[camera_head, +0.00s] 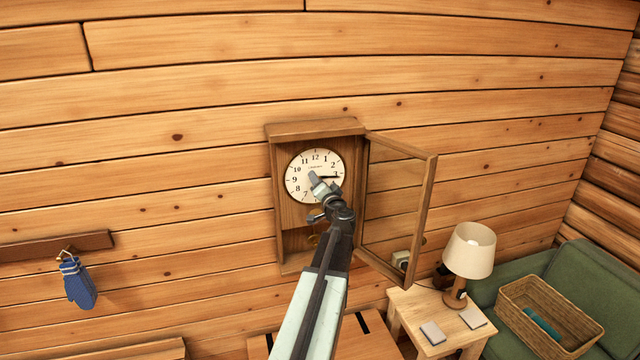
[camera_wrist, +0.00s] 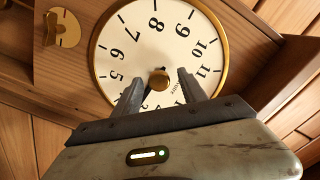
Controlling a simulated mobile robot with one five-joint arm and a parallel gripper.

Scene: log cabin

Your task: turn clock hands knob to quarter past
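The wall clock (camera_head: 291,214) is a wooden case with a round white dial (camera_head: 300,188), and its glazed door (camera_head: 428,210) stands swung open to the right. A dark hand (camera_head: 329,178) points right, towards the 3. Any other hand is hidden by my gripper or too small to tell. In the wrist view the dial (camera_wrist: 165,45) appears rotated, with a small brass knob (camera_wrist: 159,77) at its centre. My gripper (camera_head: 318,182) is at the dial's centre. Its fingers are apart, one on each side of the knob in the wrist view (camera_wrist: 160,78), with gaps visible.
At right are a side table (camera_head: 412,304) with a lamp (camera_head: 470,250), and a green sofa (camera_head: 590,277) with a wicker basket (camera_head: 515,306). A blue mitten (camera_head: 79,283) hangs at left.

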